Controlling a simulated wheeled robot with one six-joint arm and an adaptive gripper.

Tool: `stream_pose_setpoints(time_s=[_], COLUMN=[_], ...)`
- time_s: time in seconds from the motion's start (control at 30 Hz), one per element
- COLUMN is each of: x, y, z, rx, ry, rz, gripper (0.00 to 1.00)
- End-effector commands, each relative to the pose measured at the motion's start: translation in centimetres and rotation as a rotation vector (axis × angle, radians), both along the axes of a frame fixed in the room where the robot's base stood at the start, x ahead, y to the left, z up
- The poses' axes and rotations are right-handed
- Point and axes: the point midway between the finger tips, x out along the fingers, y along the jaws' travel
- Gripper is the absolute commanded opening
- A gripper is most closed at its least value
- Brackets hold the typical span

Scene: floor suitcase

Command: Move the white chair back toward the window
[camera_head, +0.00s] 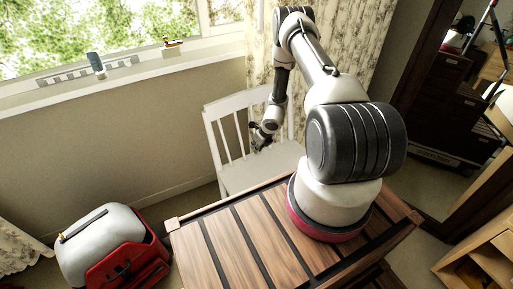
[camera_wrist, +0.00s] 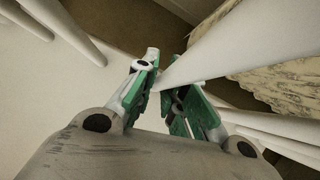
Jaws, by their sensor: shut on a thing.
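The white chair (camera_head: 243,178) stands upright on the floor below the window (camera_head: 90,35), beside the curtain. Its slatted back is on the window side, and my arm partly covers it. My gripper (camera_head: 262,138) is at the slats of the chair back, above the seat. In the wrist view, the green-padded fingers of my gripper (camera_wrist: 168,98) are closed on a white slat of the chair (camera_wrist: 235,45). The slat runs from between the fingers to the upper right. The exact contact is partly hidden by the fingers.
A patterned curtain (camera_head: 345,50) hangs behind the chair. A dark-framed mirror (camera_head: 430,100) and a wooden shelf (camera_head: 485,250) are at the right. Small items stand on the sill.

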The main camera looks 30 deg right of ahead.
Motion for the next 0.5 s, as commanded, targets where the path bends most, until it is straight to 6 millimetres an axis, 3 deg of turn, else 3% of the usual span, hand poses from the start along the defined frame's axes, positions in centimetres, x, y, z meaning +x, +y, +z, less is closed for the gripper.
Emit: stream_pose_setpoints(time_s=[0.27,0.3,0.4,0.5], x=[0.23,0.22,0.21,0.23], y=[-0.27,-0.28,-0.27,-0.27], z=[-0.02,-0.02,-0.01,0.02], rx=[-0.003,-0.003,-0.003,-0.002], ry=[-0.004,-0.004,-0.004,-0.003], rz=[-0.003,-0.003,-0.003,-0.004], gripper=[0.00,0.17,0.35,0.37])
